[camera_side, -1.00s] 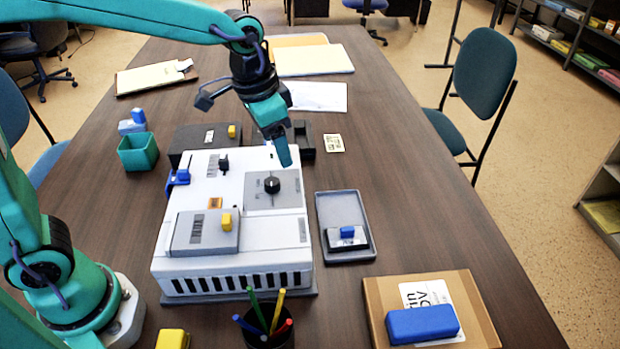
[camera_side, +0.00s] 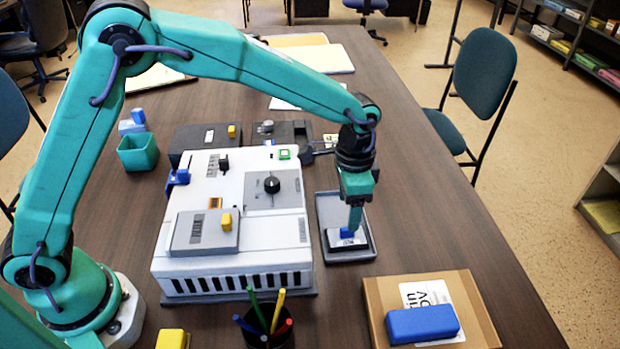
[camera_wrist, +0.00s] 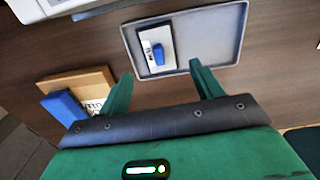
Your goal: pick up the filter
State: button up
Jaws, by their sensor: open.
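The filter (camera_side: 341,244) appears to be the small flat white and dark block with a blue grip on top. It lies in the grey tray (camera_side: 325,205) to the right of the white machine, near the tray's front end. My gripper (camera_side: 354,228) points down just above and at the filter, partly covering it in the side view; contact cannot be told there. In the wrist view my gripper (camera_wrist: 160,72) is open, its fingers apart and nothing between them. The filter (camera_wrist: 146,42) shows ahead of the fingertips inside the tray (camera_wrist: 215,20).
The white machine (camera_side: 190,265) stands left of the tray. A cardboard box (camera_side: 470,300) with a blue block (camera_side: 422,324) on it lies at the front right. A pen cup (camera_side: 264,340) stands in front. Bare table (camera_side: 420,210) is free right of the tray.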

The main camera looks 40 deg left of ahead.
aim_at(347, 230)
jog(key=shift+d+f, duration=0.1)
jog(key=shift+f, duration=3.8)
jog(key=c, duration=0.9)
jog(key=shift+r, duration=5.05)
